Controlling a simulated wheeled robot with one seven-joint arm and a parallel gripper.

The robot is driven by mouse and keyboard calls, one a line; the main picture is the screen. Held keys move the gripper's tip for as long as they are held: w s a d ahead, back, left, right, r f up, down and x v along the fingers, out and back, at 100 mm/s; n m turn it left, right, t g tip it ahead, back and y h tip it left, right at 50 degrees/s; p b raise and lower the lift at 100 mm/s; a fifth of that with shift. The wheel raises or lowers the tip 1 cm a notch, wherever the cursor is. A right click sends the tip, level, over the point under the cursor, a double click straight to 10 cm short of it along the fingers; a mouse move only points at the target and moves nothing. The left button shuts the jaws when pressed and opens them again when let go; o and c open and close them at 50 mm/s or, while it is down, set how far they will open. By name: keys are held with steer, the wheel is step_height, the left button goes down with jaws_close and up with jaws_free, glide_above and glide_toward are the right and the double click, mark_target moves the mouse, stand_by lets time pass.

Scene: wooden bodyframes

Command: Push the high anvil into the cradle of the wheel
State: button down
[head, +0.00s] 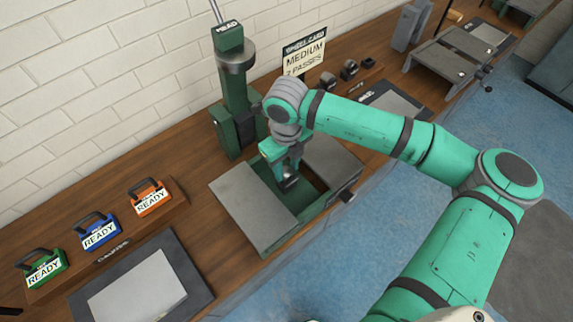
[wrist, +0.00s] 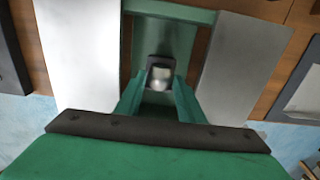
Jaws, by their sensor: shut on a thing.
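The wheel is a green machine (head: 233,95) with a tall column and a grey upper wheel, standing against the wall. Its low base (head: 277,244) has a grey plate on each side and an opening between them. My gripper (head: 289,174) points down into this opening and is shut on a small dark-framed anvil with a pale roller (wrist: 161,75). The wrist view shows the anvil between my fingertips, over the green floor between the two plates. Whether the anvil touches the cradle cannot be told. My gripper and arm hide part of the opening in the head view.
A card reading MEDIUM, 2 PASSES (head: 304,60) stands behind, with small dark anvils (head: 349,70) beside it. Green, blue and orange READY blocks (head: 100,232) stand at left. A pale sheet on a dark mat (head: 198,272) lies at front left. Blue floor lies in front.

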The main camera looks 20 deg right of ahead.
mark_target(286, 170)
steer(key=shift+f, duration=0.7)
steer(key=c, duration=1.1)
jaws_free()
steer(key=shift+f, duration=0.1)
step_height(286, 170, up, 11)
